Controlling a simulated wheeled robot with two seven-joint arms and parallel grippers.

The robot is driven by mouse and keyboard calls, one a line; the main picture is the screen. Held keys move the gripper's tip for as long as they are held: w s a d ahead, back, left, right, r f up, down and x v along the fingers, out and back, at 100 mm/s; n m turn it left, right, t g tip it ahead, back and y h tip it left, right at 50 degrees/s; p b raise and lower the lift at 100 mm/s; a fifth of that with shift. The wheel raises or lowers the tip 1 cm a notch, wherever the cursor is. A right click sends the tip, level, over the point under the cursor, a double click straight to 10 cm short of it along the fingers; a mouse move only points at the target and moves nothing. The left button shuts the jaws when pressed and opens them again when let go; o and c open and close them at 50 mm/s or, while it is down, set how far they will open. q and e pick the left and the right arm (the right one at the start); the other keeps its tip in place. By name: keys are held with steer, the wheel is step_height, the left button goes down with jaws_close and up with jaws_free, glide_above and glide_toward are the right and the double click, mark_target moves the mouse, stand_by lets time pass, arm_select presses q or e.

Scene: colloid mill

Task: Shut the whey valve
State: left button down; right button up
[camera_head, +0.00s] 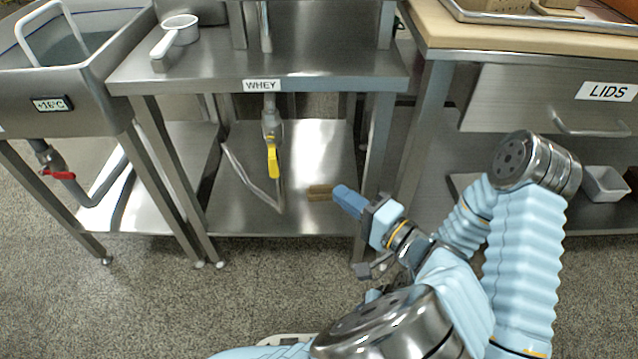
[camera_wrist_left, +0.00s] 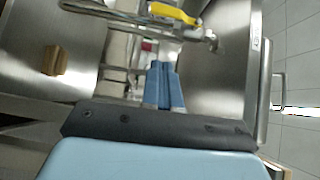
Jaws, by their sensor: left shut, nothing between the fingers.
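The whey valve (camera_head: 270,125) hangs under the table, below the WHEY label (camera_head: 262,86). Its yellow lever (camera_head: 273,160) points down, in line with the vertical pipe. In the left wrist view the yellow lever (camera_wrist_left: 173,13) is at the top, beside the metal valve body (camera_wrist_left: 200,34). My left gripper (camera_head: 345,198) is shut and empty, in front of the table, to the right of and lower than the lever, apart from it. Its blue fingers (camera_wrist_left: 164,72) lie together in the wrist view. My right gripper is not in view.
A wooden block-like item (camera_head: 320,192) lies on the lower shelf (camera_head: 235,215). A bent metal tube (camera_head: 245,178) stands left of the valve. A red-handled valve (camera_head: 60,175) is under the sink at left. The LIDS drawer (camera_head: 510,98) is at right. Open floor lies in front.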

mark_target(273, 167)
arm_select(q)
steer(key=s+a+b+x, duration=0.1)
steer(key=s+a+x, duration=0.1)
steer(key=x, duration=1)
steer(key=shift+f, duration=0.1)
